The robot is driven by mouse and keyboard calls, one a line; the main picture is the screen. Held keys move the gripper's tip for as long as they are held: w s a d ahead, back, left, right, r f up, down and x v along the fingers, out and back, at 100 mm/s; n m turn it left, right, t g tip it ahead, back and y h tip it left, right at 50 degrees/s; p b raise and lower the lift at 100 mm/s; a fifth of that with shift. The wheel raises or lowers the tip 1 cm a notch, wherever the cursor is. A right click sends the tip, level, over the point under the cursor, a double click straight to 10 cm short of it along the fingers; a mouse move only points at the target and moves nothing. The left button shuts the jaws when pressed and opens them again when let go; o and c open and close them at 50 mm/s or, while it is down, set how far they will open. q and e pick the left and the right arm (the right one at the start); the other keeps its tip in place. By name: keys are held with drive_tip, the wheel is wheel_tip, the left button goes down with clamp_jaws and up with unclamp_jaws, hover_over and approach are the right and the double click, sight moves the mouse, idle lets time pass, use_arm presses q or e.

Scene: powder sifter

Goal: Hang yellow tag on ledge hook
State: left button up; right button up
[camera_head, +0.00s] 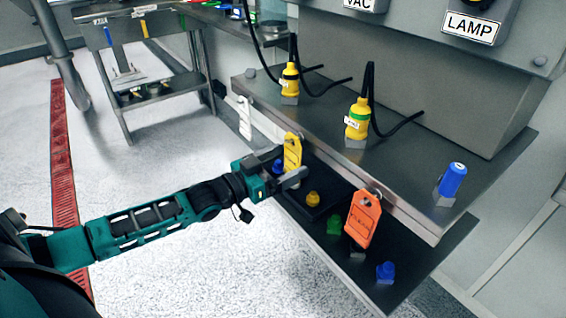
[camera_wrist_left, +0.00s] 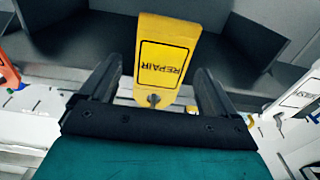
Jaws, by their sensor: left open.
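The yellow tag (camera_head: 292,152) stands upright against the front edge of the upper ledge (camera_head: 325,165), between the white and orange tags. In the left wrist view the yellow tag (camera_wrist_left: 165,62) reads REPAIR upside down, with a small grey spot at its hole. My left gripper (camera_head: 284,180) is at the tag's lower part. The left wrist view shows its fingers (camera_wrist_left: 158,88) open, one on each side of the tag, with gaps. The hook behind the yellow tag is hidden, so I cannot tell whether the tag hangs on it. My right gripper is not in view.
An orange tag (camera_head: 362,218) and a white tag (camera_head: 244,118) hang along the ledge edge. Below is a dark lower shelf with yellow (camera_head: 313,199), green (camera_head: 334,225) and blue (camera_head: 385,271) pieces. Bottles stand on the ledge.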

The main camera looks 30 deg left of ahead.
use_arm(q)
drive_tip(key=shift+s, duration=0.15)
drive_tip(key=p+v, duration=0.3)
drive_tip(key=v, duration=0.9)
drive_tip(key=shift+s+a+p, duration=0.2)
drive_tip(key=shift+s+p, duration=0.1)
drive_tip(key=shift+p, duration=0.05)
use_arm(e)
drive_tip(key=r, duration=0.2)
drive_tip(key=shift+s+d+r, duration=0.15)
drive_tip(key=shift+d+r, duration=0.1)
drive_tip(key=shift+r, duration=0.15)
use_arm(q)
drive_tip(key=shift+f, duration=0.1)
